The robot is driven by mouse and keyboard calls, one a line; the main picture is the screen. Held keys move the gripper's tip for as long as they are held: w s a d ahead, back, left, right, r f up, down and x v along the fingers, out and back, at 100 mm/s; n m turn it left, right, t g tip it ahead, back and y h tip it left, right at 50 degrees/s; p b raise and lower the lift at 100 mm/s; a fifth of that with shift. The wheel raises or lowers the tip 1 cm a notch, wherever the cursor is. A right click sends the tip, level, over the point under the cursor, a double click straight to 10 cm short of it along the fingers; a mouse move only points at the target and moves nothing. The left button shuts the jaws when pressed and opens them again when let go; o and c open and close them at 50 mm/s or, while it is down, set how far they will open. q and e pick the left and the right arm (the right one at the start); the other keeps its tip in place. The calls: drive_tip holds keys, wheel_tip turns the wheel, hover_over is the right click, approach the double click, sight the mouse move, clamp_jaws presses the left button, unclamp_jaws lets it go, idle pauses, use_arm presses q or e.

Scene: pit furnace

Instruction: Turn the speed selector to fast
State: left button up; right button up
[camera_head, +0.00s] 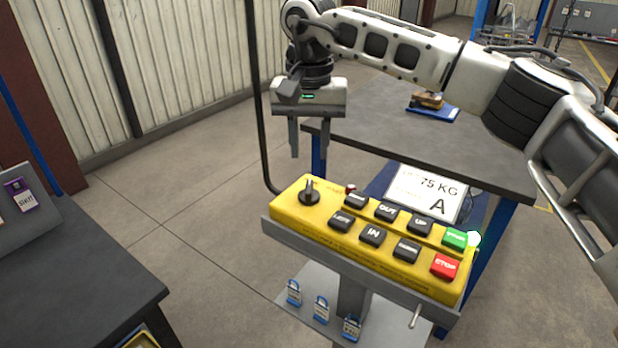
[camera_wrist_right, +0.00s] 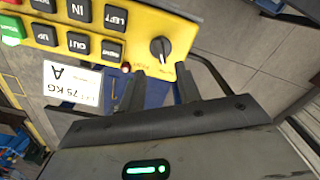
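The yellow control box (camera_head: 290,212) stands on a pedestal in the middle of the head view. Its black speed selector knob (camera_head: 309,193) is at the box's left end, and it also shows in the right wrist view (camera_wrist_right: 160,48). My right gripper (camera_head: 309,155) points down above and behind the knob, with its two fingers apart and nothing between them. In the right wrist view the fingers (camera_wrist_right: 158,90) reach toward the knob without touching it. The small lettering by the knob is too blurred to read. My left gripper is not in view.
Several black buttons, a green button (camera_head: 455,238) and a red stop button (camera_head: 445,266) sit right of the knob. A grey table (camera_head: 380,130) stands behind the box. A dark bench (camera_head: 70,270) is at left, with clear floor between.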

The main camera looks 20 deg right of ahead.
sight(309, 186)
wheel_tip(309, 186, down, 8)
drive_tip(key=shift+r+p, duration=0.15)
drive_tip(key=shift+p, duration=0.25)
clamp_jaws()
